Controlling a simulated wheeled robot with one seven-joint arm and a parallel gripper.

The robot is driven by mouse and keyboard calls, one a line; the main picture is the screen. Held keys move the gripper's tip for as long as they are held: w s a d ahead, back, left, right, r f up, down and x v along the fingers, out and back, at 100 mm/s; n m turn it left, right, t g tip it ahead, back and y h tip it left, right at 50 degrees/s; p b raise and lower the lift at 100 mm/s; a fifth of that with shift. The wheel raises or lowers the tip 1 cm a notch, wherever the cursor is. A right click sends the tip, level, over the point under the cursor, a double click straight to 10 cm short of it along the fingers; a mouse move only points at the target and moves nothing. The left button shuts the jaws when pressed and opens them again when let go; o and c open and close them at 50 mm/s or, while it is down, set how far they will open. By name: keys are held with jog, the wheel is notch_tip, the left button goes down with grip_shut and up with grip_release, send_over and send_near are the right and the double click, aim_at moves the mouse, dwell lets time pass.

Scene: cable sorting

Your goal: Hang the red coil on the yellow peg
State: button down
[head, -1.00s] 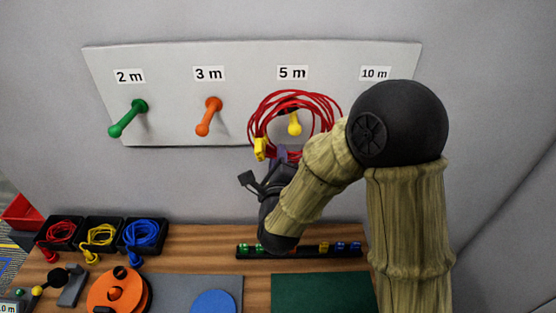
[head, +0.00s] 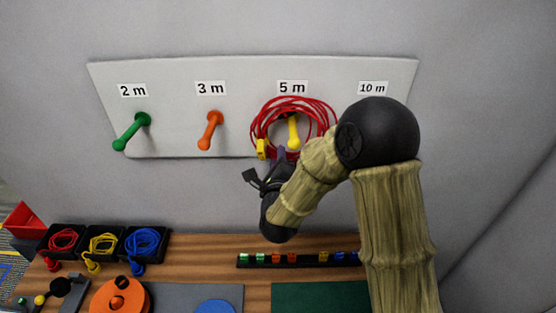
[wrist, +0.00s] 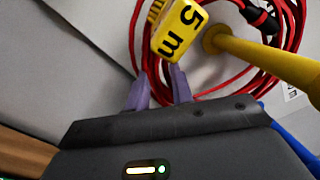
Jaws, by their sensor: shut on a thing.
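The red coil (head: 257,117) with its yellow tag (head: 262,148) is at the yellow peg (head: 293,130) under the "5 m" label (head: 292,88). The peg shows through the middle of the loop. In the wrist view the yellow peg (wrist: 262,54) passes in front of the red strands (wrist: 228,84), and the tag (wrist: 180,30) reads "5 m". My gripper (head: 285,157) is at the coil's lower edge. In the wrist view its purple fingers (wrist: 160,86) are shut on the lower strands beside the tag. Whether the coil rests on the peg is unclear.
The green peg (head: 132,132) and orange peg (head: 210,130) stand bare to the left on the white board (head: 175,110). My forearm hides the area under the "10 m" label (head: 373,88). Below, the wooden bench (head: 200,245) holds black trays of cables and an orange spool (head: 120,297).

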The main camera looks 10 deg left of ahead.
jog(key=shift+w+a+f, duration=0.1)
jog(key=shift+w+f, duration=0.05)
jog(key=shift+w, duration=0.3)
jog(key=shift+w+a+f+b, duration=0.1)
jog(key=shift+w+f+b, duration=0.1)
jog(key=shift+f+b, duration=1.25)
jog(key=shift+r, duration=0.15)
jog(key=c, duration=1.1)
grip_release()
jog(key=shift+c, duration=0.2)
jog(key=shift+s, duration=0.1)
